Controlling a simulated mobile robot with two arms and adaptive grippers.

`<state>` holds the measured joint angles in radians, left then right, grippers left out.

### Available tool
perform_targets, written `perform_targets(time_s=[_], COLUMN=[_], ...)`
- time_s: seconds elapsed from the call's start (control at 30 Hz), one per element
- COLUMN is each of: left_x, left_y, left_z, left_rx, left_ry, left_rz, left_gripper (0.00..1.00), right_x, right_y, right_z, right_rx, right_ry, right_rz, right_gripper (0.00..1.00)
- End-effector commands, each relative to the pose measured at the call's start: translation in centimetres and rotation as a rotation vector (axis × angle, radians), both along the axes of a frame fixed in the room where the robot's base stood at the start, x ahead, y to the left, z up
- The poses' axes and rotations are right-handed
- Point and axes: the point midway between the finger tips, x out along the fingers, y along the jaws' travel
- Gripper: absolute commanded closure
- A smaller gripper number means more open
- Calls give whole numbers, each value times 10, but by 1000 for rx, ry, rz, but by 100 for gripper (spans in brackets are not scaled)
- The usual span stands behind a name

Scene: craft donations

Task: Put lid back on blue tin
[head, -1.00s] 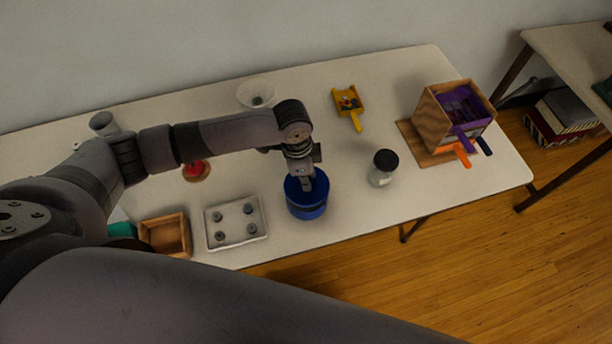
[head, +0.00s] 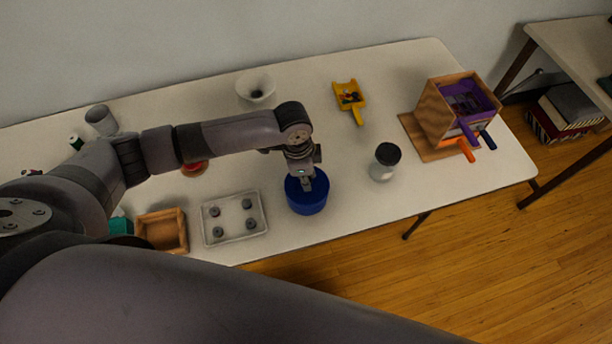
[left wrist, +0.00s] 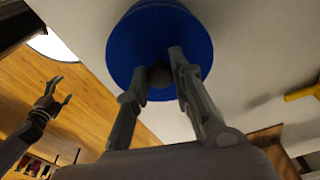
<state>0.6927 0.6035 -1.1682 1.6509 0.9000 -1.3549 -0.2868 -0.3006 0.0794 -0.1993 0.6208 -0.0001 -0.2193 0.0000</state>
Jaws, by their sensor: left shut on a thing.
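The blue tin (head: 307,206) stands upright near the table's front edge in the head view. Its round blue lid (left wrist: 192,28) shows from above in the left wrist view, with a dark knob (left wrist: 160,82) at its middle. My left gripper (head: 307,182) points down over the tin and is shut on the lid's knob; its fingers straddle it in the left wrist view (left wrist: 159,70). The lid appears to sit on the tin's top, but I cannot tell whether it is fully seated. My right gripper (left wrist: 62,89) is open and empty over the floor in the left wrist view.
A grey tray (head: 234,236) with several round pieces and a wooden box (head: 162,233) lie left of the tin. A dark-lidded jar (head: 383,165) stands to the right. A yellow scoop (head: 350,90), white bowl (head: 255,88) and wooden holder (head: 437,110) stand farther off.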

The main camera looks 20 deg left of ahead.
Motion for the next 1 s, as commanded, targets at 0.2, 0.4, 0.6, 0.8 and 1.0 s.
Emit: perform_targets(time_s=[0.2, 0.4, 0.6, 0.8, 1.0], left_x=[0, 0, 0, 0, 0], left_y=[0, 0, 0, 0, 0], left_z=[1, 1, 1, 0, 1], left_rx=[0, 0, -1, -1, 0], left_ry=[0, 0, -1, 0, 0], left_rz=[0, 0, 0, 0, 0], left_gripper=[98, 98, 98, 98, 98], right_x=[0, 0, 0, 0, 0], right_y=[0, 0, 0, 0, 0], right_z=[3, 7, 9, 8, 9], right_rx=[0, 0, 0, 0, 0], right_ry=[0, 0, 0, 1, 1], right_rz=[0, 1, 1, 1, 1], right_gripper=[23, 23, 23, 23, 23])
